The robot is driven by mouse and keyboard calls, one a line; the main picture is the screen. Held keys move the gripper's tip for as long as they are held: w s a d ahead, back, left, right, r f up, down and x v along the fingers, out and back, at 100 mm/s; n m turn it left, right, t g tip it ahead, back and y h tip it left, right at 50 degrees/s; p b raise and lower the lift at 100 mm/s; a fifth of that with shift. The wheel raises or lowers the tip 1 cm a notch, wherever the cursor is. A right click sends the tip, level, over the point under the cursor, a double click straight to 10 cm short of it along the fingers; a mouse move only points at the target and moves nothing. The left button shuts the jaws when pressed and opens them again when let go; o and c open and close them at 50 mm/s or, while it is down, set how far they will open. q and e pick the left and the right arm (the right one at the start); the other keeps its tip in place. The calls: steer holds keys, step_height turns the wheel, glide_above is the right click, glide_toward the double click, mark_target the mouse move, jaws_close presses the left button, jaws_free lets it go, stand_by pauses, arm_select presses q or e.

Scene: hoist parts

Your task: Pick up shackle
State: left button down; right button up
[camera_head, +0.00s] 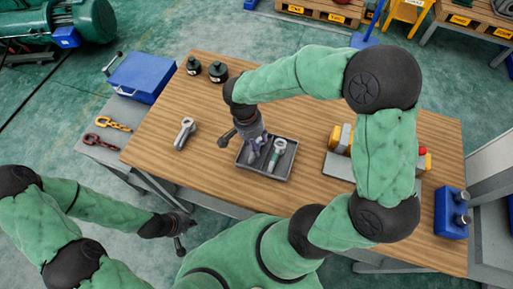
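A dark tray (244,158) lies on the wooden table and holds small metal fittings. One pale grey fitting with a green part (277,155) lies in its right half; it may be a shackle, too small to be sure. My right gripper (245,138) hangs over the tray's left side, partly covering another grey piece; whether it grips this cannot be told. A grey metal fitting (185,133) lies on the table left of the tray. My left gripper (184,235) is open and empty in front of the table's near edge, well away from the tray.
The wooden table (310,200) has two dark weights (218,71) at the back left and a yellow and grey device (342,150) at right. A blue box (143,77) and orange and red chain pieces (112,123) sit beside it. A blue block (451,213) stands at the right end.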

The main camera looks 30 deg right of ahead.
steer(key=f, duration=0.3)
steer(key=shift+s+d+f+b, duration=0.1)
steer(key=shift+s+d+b, duration=0.1)
steer(key=shift+b, duration=0.2)
jaws_close()
